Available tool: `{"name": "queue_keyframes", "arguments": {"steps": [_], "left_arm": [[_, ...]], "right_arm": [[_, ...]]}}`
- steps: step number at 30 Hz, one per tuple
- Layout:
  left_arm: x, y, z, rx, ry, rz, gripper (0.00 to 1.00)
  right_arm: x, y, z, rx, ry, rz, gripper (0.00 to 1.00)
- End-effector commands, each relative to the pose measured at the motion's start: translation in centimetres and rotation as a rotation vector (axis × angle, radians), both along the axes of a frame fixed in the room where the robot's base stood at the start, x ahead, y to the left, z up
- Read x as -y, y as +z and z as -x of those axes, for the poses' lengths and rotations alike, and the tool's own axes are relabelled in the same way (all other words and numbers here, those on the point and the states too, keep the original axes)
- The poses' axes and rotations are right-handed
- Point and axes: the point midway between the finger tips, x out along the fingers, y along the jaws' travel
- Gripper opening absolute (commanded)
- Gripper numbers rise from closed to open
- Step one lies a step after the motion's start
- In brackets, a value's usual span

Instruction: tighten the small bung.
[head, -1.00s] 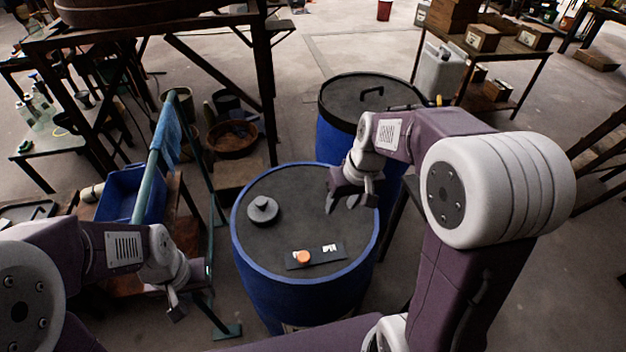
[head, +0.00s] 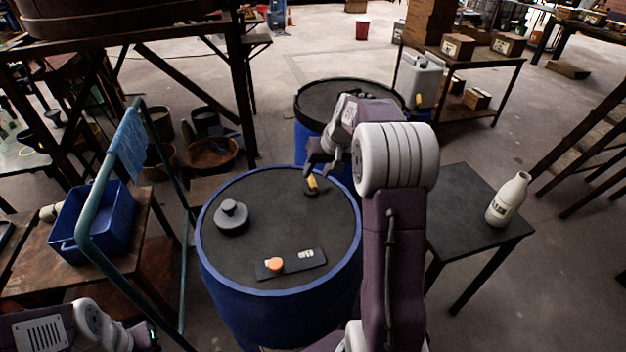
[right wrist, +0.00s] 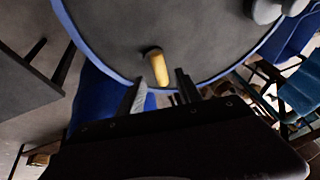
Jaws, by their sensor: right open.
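A blue drum (head: 235,312) with a dark lid (head: 275,215) stands before me. A thick grey stepped plug (head: 231,217) sits at the lid's left. A small yellow peg (head: 311,182) rises from a dark base near the far edge. An orange cap (head: 274,265) sits on a dark labelled plate nearer me. I cannot tell for certain which is the small bung. My right gripper (head: 318,166) is open above the far edge; in the right wrist view the peg (right wrist: 158,68) appears between and beyond its fingers (right wrist: 161,92), not gripped. My left gripper (head: 143,338) is at the bottom left, its jaws unclear.
A second dark-lidded drum (head: 350,92) stands close behind. A dark side table (head: 465,225) with a white bottle (head: 508,200) is at right. A blue bin (head: 92,222) and a green rail (head: 100,200) are at left. The lid's middle is clear.

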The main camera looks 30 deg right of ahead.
Motion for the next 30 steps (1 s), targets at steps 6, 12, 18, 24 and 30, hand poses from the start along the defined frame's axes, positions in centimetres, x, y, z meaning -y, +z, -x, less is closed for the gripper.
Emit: {"name": "queue_keyframes", "arguments": {"steps": [6, 12, 18, 24, 30], "left_arm": [[0.0, -0.7, 0.0, 0.000, 0.000, 0.000, 0.36], [0.0, -0.8, 0.0, 0.000, 0.000, 0.000, 0.36], [0.0, -0.7, 0.0, 0.000, 0.000, 0.000, 0.36], [0.0, -0.7, 0.0, 0.000, 0.000, 0.000, 0.36], [0.0, -0.3, 0.0, 0.000, 0.000, 0.000, 0.36]], "right_arm": [[-0.3, -3.1, -1.4, 0.000, 0.001, 0.000, 0.41], [-0.4, -3.5, -1.6, 0.001, 0.001, 0.001, 0.41], [-0.4, -3.5, -1.6, 0.001, 0.001, 0.001, 0.19], [-0.3, -3.4, -1.6, 0.001, 0.000, 0.002, 0.00], [-0.4, -3.3, -1.6, 0.000, -0.024, 0.001, 0.00]]}}
